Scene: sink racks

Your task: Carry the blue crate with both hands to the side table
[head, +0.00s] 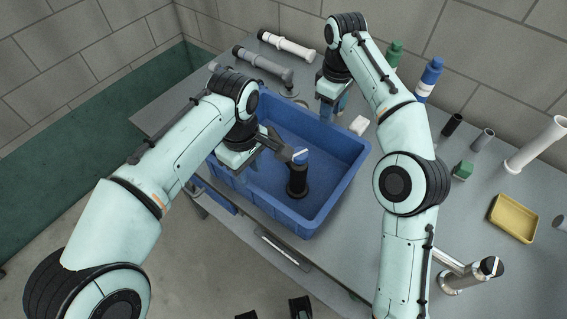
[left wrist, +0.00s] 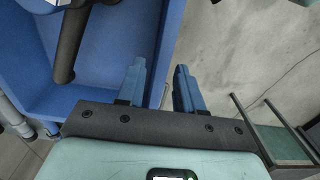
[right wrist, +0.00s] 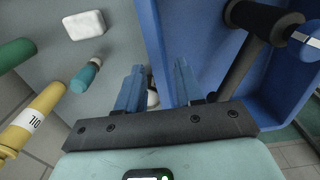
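My left gripper (left wrist: 160,88) is open, one finger on each side of a crate wall, with gaps visible. My right gripper (right wrist: 158,88) is open too, its fingers either side of the opposite wall near the back. In the head view the left fingertips are mostly hidden by my wrist. I cannot identify a side table.
The grey workbench (head: 400,230) carries white and grey pipes, green and blue bottles, a white block (head: 358,125), a green block (head: 463,170), a yellow tray (head: 514,218) and a chrome tap (head: 465,275). A brick wall stands behind. Open floor (head: 190,260) lies in front.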

